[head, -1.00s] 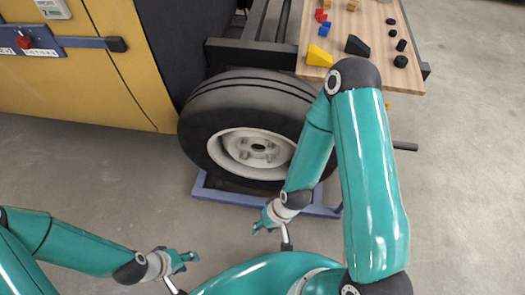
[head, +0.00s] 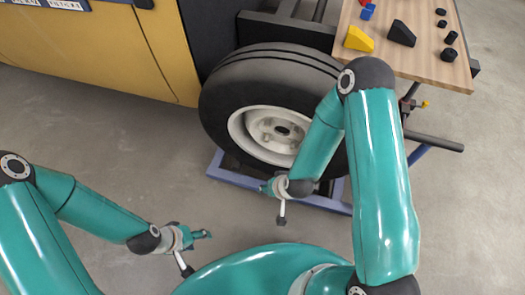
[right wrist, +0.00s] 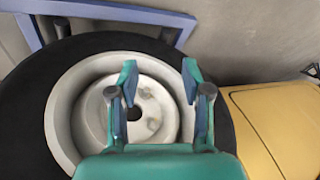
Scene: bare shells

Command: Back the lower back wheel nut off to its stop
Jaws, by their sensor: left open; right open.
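The wheel (head: 270,105) has a black tyre and a pale rim with a hub (head: 277,131) at its middle. Small nuts show around the hub, too small to tell apart well. The rim also shows in the right wrist view (right wrist: 75,105), with a dark centre hole. My right gripper (head: 266,188) is in front of the wheel's lower part, apart from it. In the right wrist view its two fingers (right wrist: 160,80) are spread and empty over the hub. My left gripper (head: 207,234) is open and empty, low at the left, well away from the wheel.
A blue frame (head: 235,178) lies on the floor under the wheel. A wooden table (head: 425,62) at the upper right bears a yellow wedge (head: 358,39), a black wedge (head: 402,33) and several small black pieces. A yellow body panel (head: 90,55) stands at the left. The floor between is clear.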

